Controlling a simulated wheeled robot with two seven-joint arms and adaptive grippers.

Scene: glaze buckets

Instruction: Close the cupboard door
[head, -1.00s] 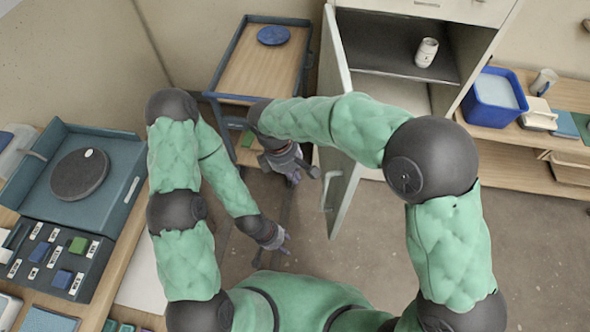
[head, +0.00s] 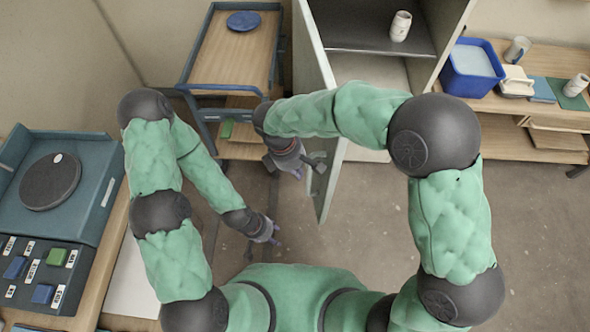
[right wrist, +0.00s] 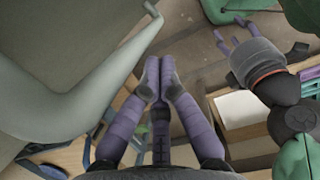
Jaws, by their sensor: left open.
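The cupboard door (head: 324,190) is a pale grey-green panel, standing wide open and seen nearly edge-on in the head view. The cupboard (head: 440,45) is open behind it, with a white canister (head: 401,26) on its shelf. My right gripper (head: 304,172) is at the left side of the door, close to its handle; contact is unclear. In the right wrist view its fingers (right wrist: 158,80) are together with nothing visible between them, and a pale grey-green part (right wrist: 45,110) fills the left. My left gripper (head: 277,237) is low, apart from the door, open and empty.
A wooden-topped trolley (head: 235,65) with a blue disc stands left of the door. A shelf at right holds a blue bin (head: 472,82) and cups. A workbench with a blue-grey tray (head: 85,200) is at far left. Floor right of the door (head: 385,215) is clear.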

